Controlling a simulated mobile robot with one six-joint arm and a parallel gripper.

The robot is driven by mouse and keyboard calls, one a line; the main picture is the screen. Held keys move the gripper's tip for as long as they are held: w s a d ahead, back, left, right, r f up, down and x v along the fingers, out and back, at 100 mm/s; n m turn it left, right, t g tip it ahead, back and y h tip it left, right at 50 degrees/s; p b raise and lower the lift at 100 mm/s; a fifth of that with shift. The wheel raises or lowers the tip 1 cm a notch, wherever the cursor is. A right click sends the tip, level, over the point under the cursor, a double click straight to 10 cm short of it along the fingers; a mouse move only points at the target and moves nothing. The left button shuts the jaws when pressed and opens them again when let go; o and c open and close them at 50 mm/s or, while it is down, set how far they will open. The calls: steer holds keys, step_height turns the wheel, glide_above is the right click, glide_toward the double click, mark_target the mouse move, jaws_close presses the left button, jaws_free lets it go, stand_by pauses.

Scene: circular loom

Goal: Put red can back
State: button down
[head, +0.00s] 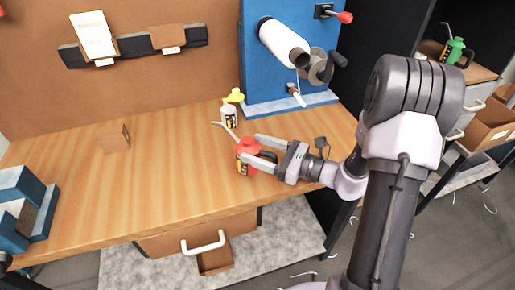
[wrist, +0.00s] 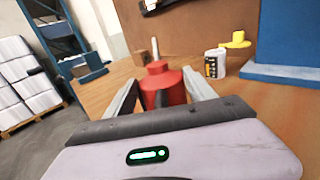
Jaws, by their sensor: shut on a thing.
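The red can (head: 245,158) has a thin spout and a dark handle. It is over the right part of the wooden workbench (head: 80,195), close to the front edge. My gripper (head: 258,151) reaches in from the right and is shut on the red can, one finger on each side. In the wrist view the can (wrist: 164,84) sits upright between the two fingers (wrist: 163,100). I cannot tell whether its base touches the bench top.
A white bottle (head: 229,117) and a yellow thing (head: 234,96) stand behind the can, by the blue machine (head: 270,55). A brown block (head: 114,138) lies left. A green can (head: 453,50) stands on a shelf (head: 480,72) at right. The bench's middle is clear.

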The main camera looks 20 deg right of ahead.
steer(key=shift+f, duration=0.25)
steer(key=shift+c, duration=1.2)
jaws_free()
steer(key=p+v, duration=0.4)
steer(key=v, duration=1.3)
steer(key=shift+s, duration=0.25)
steer(key=shift+d, duration=0.1)
